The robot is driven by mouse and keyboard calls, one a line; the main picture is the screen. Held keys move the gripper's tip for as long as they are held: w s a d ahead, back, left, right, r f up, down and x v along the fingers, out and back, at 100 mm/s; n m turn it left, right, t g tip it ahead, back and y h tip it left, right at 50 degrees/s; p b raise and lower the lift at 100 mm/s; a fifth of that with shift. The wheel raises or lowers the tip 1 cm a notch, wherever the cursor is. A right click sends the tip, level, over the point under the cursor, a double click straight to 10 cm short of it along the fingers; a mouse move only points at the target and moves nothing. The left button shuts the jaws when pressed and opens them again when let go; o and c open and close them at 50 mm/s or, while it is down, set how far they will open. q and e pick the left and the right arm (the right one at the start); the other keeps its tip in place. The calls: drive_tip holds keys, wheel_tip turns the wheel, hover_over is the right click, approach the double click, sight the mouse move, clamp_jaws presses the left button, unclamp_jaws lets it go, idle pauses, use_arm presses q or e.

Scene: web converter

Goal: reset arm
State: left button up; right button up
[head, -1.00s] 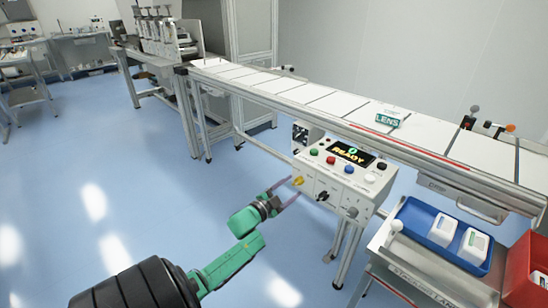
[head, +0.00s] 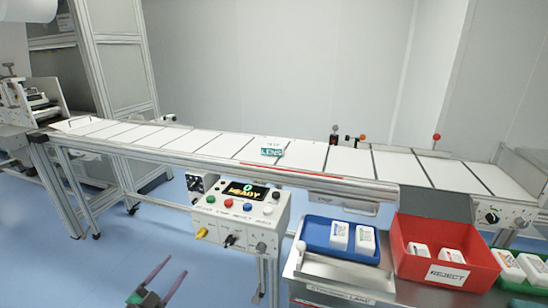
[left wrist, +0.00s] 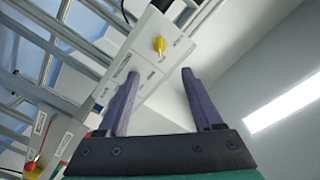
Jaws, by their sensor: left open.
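My left gripper (head: 160,284) is low at the bottom left of the head view, with purple fingers apart and nothing between them. It also shows in the left wrist view (left wrist: 160,100), open, with the control box (left wrist: 145,62) and its yellow knob (left wrist: 159,45) beyond the fingers. In the head view the control box (head: 222,232) stands to the right of and above the gripper, clear of it. Its screen (head: 246,191) reads READY with a 0, and its yellow knob (head: 202,233) is on the front face. My right gripper is not in view.
A long conveyor (head: 215,145) with white panels and a LENS label (head: 272,152) runs behind the box. At the right are a blue tray (head: 318,233) with two white packs and a red REJECT bin (head: 475,270). Open blue floor (head: 125,225) lies left of the box.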

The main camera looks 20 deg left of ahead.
use_arm(q)
drive_tip(key=s+d+f+n+g+p, duration=0.1)
drive_tip(key=s+f+n+g, duration=0.15)
drive_tip(key=f, duration=0.45)
drive_tip(key=s+d+f+n+g+y+p, duration=0.1)
drive_tip(key=s+d+f+g+p, duration=0.2)
drive_tip(key=f, duration=0.5)
drive_tip(key=s+f+n+g, duration=0.2)
drive_tip(key=s+f, duration=0.2)
drive_tip(key=f, duration=0.3)
drive_tip(key=s+d+f+g+p, duration=0.1)
drive_tip(key=s+d+f+g, duration=0.2)
drive_tip(key=s, duration=0.4)
drive_tip(key=s+d+f+g+h+p, duration=0.1)
drive_tip(key=s+d+f+g, duration=0.2)
drive_tip(key=s+d+f, duration=0.2)
drive_tip(key=s+d+f+n+g+p, duration=0.1)
drive_tip(key=s+d+f+g, duration=0.2)
drive_tip(key=s, duration=0.7)
wheel_tip(320, 180, down, 3)
drive_tip(key=shift+s+d+r, duration=0.15)
drive_tip(key=shift+d+r, duration=0.05)
drive_tip(key=shift+d, duration=0.9)
drive_tip(key=shift+g, duration=0.25)
